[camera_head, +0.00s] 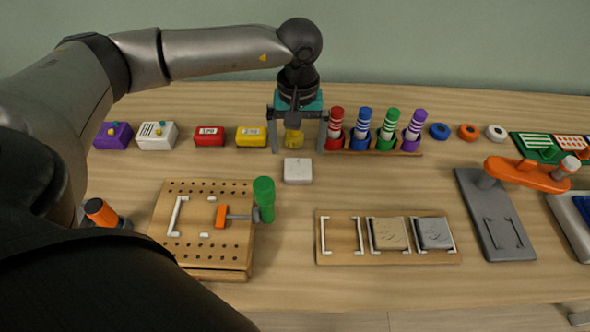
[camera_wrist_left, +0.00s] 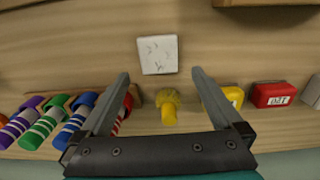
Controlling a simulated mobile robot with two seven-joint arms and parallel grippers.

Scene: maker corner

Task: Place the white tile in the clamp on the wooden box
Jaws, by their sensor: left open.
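The white tile (camera_head: 298,171) lies flat on the table in front of my left gripper (camera_head: 297,149); it also shows in the left wrist view (camera_wrist_left: 157,54), just beyond the fingertips. My left gripper (camera_wrist_left: 160,76) is open and empty, its fingers pointing down. The wooden box (camera_head: 195,255) with a holed top stands at the front left. Its clamp has a green handle (camera_head: 264,196), an orange jaw (camera_head: 221,216) and a white bracket (camera_head: 176,214) opposite; the space between jaw and bracket is empty of any tile. My right gripper is not in view.
A small yellow object (camera_wrist_left: 169,106) stands between my left fingers. A rack of striped markers (camera_head: 375,151) is close on the right. Coloured boxes (camera_head: 208,136) line the left. A wooden holder (camera_head: 340,257) with two tiles and a grey toggle clamp (camera_head: 495,220) stand right.

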